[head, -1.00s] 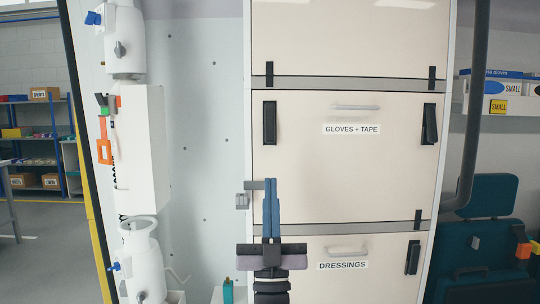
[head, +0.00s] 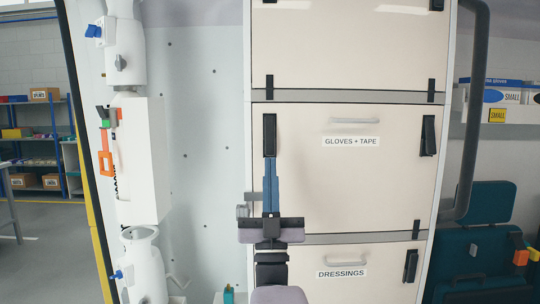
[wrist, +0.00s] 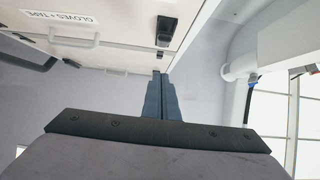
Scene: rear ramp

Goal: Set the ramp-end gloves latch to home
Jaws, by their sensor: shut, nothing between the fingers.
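The gloves drawer (head: 345,185), a cream front labelled GLOVES + TAPE, has a black latch at each side. The left latch (head: 269,133), on the side towards the open doorway, stands upright. It also shows in the wrist view (wrist: 166,31), above the fingers. The right latch (head: 428,136) looks slightly tilted. My gripper (head: 270,166) is shut and empty, its blue fingers pointing up with the tips at the lower end of the left latch. In the wrist view the fingertips (wrist: 159,76) are together. I cannot tell whether they touch the latch.
A grey block (head: 242,211) sticks out at the cabinet's left edge, close beside my fingers. The dressings drawer (head: 345,291) is below. White cylinders and a white box (head: 140,155) stand to the left. The wall panel between them and the cabinet is clear.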

